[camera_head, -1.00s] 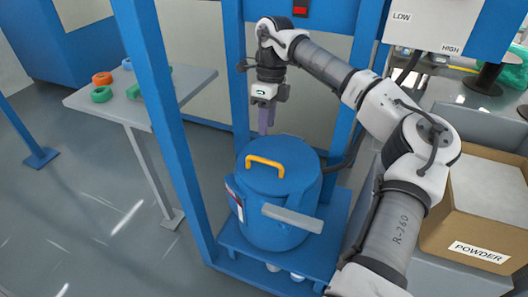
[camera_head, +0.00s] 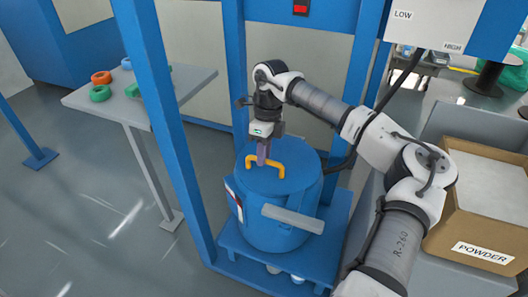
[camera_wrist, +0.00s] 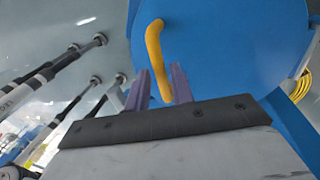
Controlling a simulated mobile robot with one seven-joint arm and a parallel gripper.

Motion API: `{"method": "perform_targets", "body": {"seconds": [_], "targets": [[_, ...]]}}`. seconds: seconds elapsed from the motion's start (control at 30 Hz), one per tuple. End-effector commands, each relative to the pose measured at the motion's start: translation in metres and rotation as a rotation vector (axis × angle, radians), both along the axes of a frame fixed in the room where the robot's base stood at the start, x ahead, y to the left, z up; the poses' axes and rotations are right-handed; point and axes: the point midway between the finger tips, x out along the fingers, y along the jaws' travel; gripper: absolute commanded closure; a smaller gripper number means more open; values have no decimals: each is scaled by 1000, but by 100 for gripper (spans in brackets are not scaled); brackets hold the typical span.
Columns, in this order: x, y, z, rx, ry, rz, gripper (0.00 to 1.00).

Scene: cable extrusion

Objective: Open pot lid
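The blue pot (camera_head: 255,225) stands upright with its round blue lid (camera_head: 300,178) on top. A yellow handle (camera_head: 280,167) arches over the lid. My gripper (camera_head: 262,162) points down at the handle in the head view. In the wrist view, the two purple fingers of my gripper (camera_wrist: 162,80) are apart, one on each side of the yellow handle (camera_wrist: 154,45), above the blue lid (camera_wrist: 225,45). I cannot tell whether either finger touches the handle. The fingertips partly cover the handle in the head view.
The pot sits on a blue stand (camera_head: 230,258) between blue frame posts (camera_head: 160,110). A grey flat bar (camera_head: 293,218) juts from the pot's front. A grey table (camera_head: 130,110) with orange and green rings is at left. A powder box (camera_head: 480,250) is at right.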

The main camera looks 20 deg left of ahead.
Motion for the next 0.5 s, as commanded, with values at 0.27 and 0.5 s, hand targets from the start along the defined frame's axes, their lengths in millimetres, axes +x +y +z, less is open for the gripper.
{"method": "perform_targets", "body": {"seconds": [0.27,0.5], "targets": [[0,0,0,0,0,0,100],[0,0,1,0,1,0,100]]}}
